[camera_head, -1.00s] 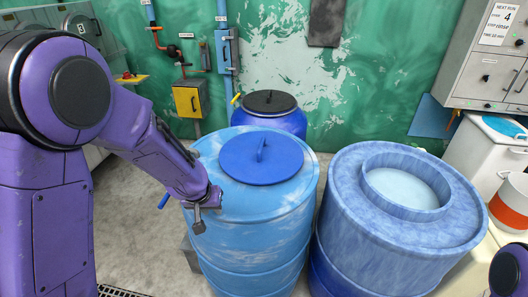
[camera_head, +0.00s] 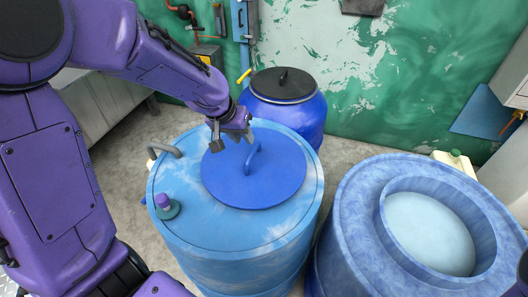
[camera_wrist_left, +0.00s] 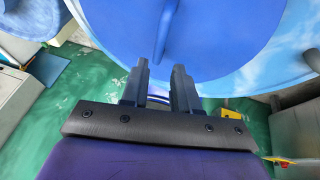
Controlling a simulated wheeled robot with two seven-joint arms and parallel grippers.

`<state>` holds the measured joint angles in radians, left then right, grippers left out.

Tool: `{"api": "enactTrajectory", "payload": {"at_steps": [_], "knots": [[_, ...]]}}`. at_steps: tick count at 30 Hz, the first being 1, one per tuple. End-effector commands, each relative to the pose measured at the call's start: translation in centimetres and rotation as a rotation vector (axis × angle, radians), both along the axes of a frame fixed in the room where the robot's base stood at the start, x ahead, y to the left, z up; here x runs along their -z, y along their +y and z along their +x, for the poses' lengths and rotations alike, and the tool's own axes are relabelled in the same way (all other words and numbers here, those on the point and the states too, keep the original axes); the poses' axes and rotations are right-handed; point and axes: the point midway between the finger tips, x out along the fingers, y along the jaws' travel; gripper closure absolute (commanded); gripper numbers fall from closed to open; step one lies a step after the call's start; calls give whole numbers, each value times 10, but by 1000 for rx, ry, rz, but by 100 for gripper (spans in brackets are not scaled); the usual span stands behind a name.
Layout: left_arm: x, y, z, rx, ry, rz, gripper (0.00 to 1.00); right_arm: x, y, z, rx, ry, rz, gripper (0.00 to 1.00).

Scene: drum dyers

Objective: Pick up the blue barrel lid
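The round blue barrel lid (camera_head: 265,188) lies flat on top of the light blue barrel (camera_head: 235,232). Its thin upright handle (camera_head: 252,157) stands at the lid's middle. My left gripper (camera_head: 233,142) is over the lid's far left edge, beside the handle, with its fingers pointing toward it. In the left wrist view the two fingers (camera_wrist_left: 160,68) are apart with nothing between them. There the lid (camera_wrist_left: 220,40) and handle (camera_wrist_left: 164,32) lie just beyond the fingertips. The handle appears roughly in line with the gap. My right gripper is not in view.
A darker blue barrel with a black lid (camera_head: 283,84) stands behind. A large blue drum with an open round mouth (camera_head: 350,225) stands at right, close to the light blue barrel. A purple-capped fitting (camera_head: 165,206) and a grey pipe (camera_head: 164,149) stick up at the barrel's left.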

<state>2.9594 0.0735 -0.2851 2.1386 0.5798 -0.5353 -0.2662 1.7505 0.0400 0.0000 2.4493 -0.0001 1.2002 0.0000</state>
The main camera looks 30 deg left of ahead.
Motion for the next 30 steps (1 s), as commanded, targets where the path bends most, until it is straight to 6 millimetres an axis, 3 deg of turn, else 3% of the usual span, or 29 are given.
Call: {"api": "enactTrajectory", "payload": {"at_steps": [7, 9, 19, 27, 28, 30], "knots": [[36, -2, 11, 1, 0, 0, 71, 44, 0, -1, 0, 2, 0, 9], [40, -4, 16, 1, 5, -2, 71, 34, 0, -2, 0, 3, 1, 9], [88, -10, 39, -1, 2, -1, 71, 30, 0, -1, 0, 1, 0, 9], [95, -11, 43, 1, 0, 0, 71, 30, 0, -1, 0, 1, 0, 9], [95, -11, 43, 0, 0, 0, 74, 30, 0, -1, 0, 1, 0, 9], [95, -11, 43, 0, 0, 0, 97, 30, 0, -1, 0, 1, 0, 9]]}}
